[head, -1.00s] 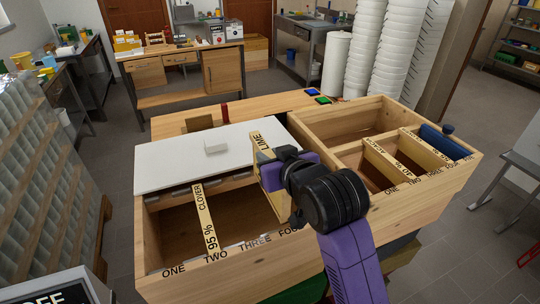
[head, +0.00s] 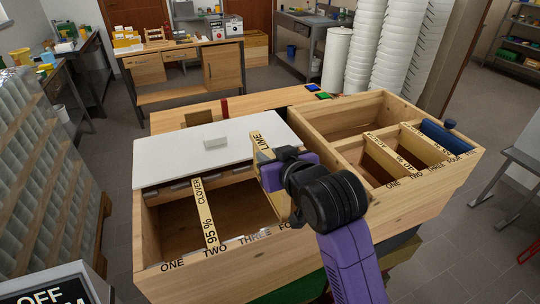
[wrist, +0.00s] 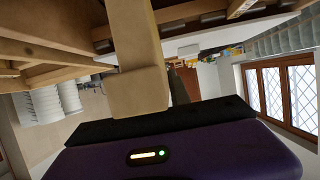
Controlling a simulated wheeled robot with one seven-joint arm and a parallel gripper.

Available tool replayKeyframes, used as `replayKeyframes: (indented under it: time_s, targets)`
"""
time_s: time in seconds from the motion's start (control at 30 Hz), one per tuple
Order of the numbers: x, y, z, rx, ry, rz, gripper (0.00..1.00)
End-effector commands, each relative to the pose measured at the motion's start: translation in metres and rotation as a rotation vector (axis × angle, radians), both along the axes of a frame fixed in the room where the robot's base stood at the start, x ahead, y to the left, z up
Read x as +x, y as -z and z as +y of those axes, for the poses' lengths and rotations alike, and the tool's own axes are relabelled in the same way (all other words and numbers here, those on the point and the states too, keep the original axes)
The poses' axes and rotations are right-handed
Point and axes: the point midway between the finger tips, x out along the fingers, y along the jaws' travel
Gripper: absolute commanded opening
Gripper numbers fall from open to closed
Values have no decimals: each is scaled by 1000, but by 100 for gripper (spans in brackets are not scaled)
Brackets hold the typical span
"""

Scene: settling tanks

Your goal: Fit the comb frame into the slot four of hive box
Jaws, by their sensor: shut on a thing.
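My gripper (head: 272,158) is shut on the comb frame (head: 266,147), a pale wooden frame whose top bar is marked "LIME". The frame is over the right end of the left hive box (head: 232,256), above the part of the rim near "FOUR"; my arm hides the near part of it and most of that word. In the wrist view a wooden part of the frame (wrist: 138,90) stands up from my gripper. I cannot tell how far the frame is down in the box. Another frame marked "95 % CLOVER" (head: 206,215) sits in the box near slot two.
A white cover (head: 170,160) with a small block on it covers the back of the left box. Stacked white tubs (head: 372,60) stand behind.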

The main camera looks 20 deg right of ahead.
Motion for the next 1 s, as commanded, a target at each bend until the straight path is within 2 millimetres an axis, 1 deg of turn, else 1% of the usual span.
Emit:
replayKeyframes:
  time_s: [1.0]
  targets:
    - [0, 20, 0, 0, 0, -5, 0]
